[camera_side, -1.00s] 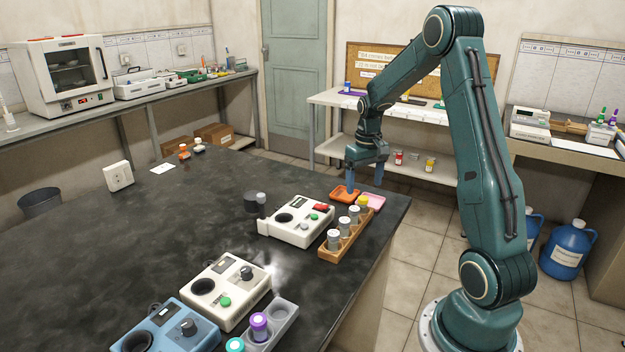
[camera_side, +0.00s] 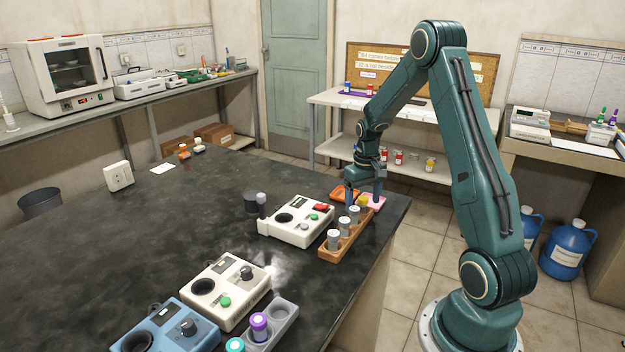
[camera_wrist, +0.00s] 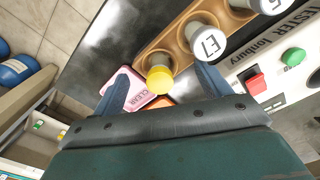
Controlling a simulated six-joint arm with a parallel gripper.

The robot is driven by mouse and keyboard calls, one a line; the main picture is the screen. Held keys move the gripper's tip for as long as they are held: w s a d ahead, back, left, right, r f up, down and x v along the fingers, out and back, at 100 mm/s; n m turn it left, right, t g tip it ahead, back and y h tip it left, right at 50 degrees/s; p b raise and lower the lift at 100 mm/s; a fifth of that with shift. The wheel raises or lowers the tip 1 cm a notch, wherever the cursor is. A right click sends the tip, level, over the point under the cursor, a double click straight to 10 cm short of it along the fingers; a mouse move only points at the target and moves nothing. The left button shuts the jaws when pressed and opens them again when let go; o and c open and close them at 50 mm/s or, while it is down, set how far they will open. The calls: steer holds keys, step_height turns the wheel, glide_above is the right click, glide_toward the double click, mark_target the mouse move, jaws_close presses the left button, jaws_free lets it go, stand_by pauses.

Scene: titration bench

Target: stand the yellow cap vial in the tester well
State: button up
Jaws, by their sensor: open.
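The yellow cap vial (camera_side: 362,201) stands in the far end slot of a wooden rack (camera_side: 329,254), its cap (camera_wrist: 160,80) facing the wrist camera. My gripper (camera_side: 363,191) is open and low over that end of the rack. In the wrist view its fingers (camera_wrist: 162,72) are on either side of the yellow cap, with gaps visible. The white tester (camera_side: 306,235) beside the rack has a dark round well (camera_side: 285,217), which looks empty. The wrist view shows part of the tester (camera_wrist: 252,72) with its name and red and green buttons.
Grey-capped vials (camera_side: 334,238) fill other rack slots. An orange tray (camera_side: 338,197) and a pink tray (camera_side: 378,204) lie close behind the rack. Another white device (camera_side: 226,293), a blue device (camera_side: 150,338) and a grey rack (camera_side: 281,316) stand nearer the camera.

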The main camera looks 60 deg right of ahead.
mark_target(362, 198)
steer(key=c, duration=1.4)
steer(key=shift+r, duration=3.8)
steer(key=shift+w, duration=0.1)
steer(key=w+a+n, duration=0.1)
steer(key=w+a, duration=0.1)
steer(key=w, duration=0.1)
steer(key=w+a+n, duration=0.1)
steer(key=w+a, duration=0.1)
steer(key=a, duration=0.1)
steer(key=w+a, duration=0.2)
steer(key=w, duration=0.1)
steer(key=shift+w+a+r+n, duration=0.3)
steer(key=shift+w+n, duration=0.05)
steer(key=shift+n, duration=0.05)
steer(key=w+a+n, duration=0.1)
steer(key=w+a, duration=0.1)
steer(key=a, duration=0.1)
steer(key=w+a, duration=0.2)
steer(key=a, duration=0.1)
steer(key=w+a+n, duration=0.1)
steer(key=w+a, duration=0.1)
steer(key=a, duration=0.1)
steer(key=shift+w+a+r+n, duration=0.1)
steer(key=shift+w+r+n, duration=0.05)
steer(key=shift+r+n, duration=0.2)
